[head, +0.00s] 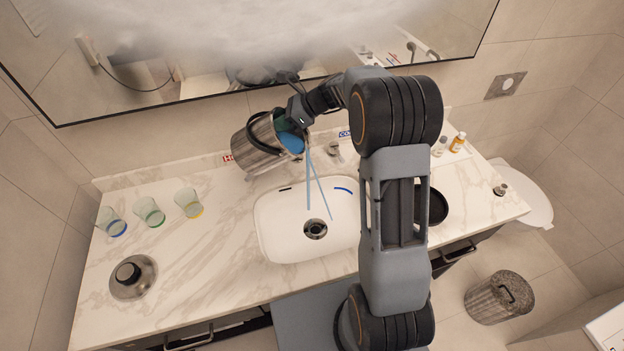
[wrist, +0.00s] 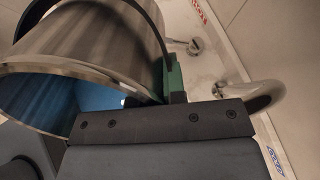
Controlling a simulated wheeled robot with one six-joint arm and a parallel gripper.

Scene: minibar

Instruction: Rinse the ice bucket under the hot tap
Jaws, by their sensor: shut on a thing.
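The steel ice bucket (head: 258,145) is tilted on its side above the back left of the sink, its mouth toward the right. Blue water shows inside its mouth, and thin blue streams (head: 308,180) fall from near the mouth into the white basin (head: 275,225). My gripper (head: 283,121) is shut on the bucket at its rim. In the wrist view the bucket (wrist: 95,45) fills the left, with a green finger pad (wrist: 174,84) against its wall. The red hot label (head: 229,159) is on the backsplash, partly behind the bucket. The curved spout (wrist: 262,92) and a tap handle (wrist: 186,46) show in the wrist view.
Several glasses, such as the yellow-based one (head: 188,203), stand on the left counter, with a steel lid (head: 133,276) nearer the front. The blue cold label (head: 344,133) is right of the bucket. A black round dish (head: 437,207) and small bottles (head: 458,142) stand right of the sink.

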